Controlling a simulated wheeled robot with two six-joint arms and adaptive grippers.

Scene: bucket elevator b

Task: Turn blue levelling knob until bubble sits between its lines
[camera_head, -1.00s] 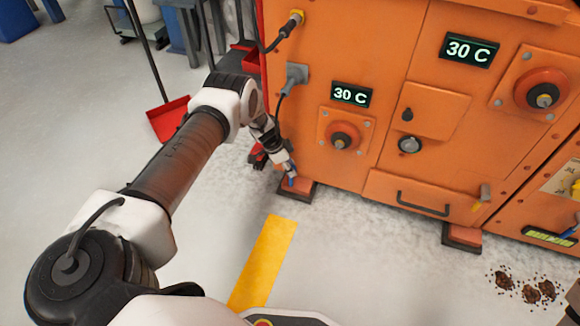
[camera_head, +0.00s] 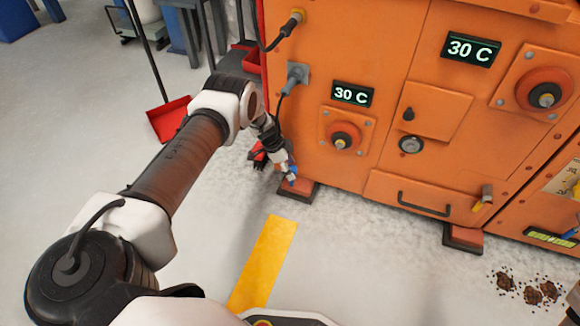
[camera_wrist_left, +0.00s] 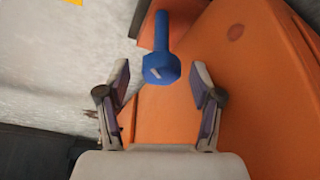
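The blue levelling knob (camera_wrist_left: 161,68) is at the top middle of the left wrist view, on a short blue stem by an orange foot. In the head view, blue (camera_head: 292,181) shows at my left gripper's tip, low by the machine's left corner. My left gripper (camera_wrist_left: 160,88) is open, with one finger on each side of the line to the knob; no contact is seen. The yellow-green level vial (camera_head: 549,238) is at the right of the head view. Its bubble is too small to place against the lines. My right gripper is not in view.
The orange machine (camera_head: 320,40) fills the right side, with feet (camera_head: 462,236) on the floor. A red dustpan (camera_head: 168,117) stands behind my left arm. Dark debris (camera_head: 530,290) lies at lower right. The floor around the yellow stripe (camera_head: 263,262) is clear.

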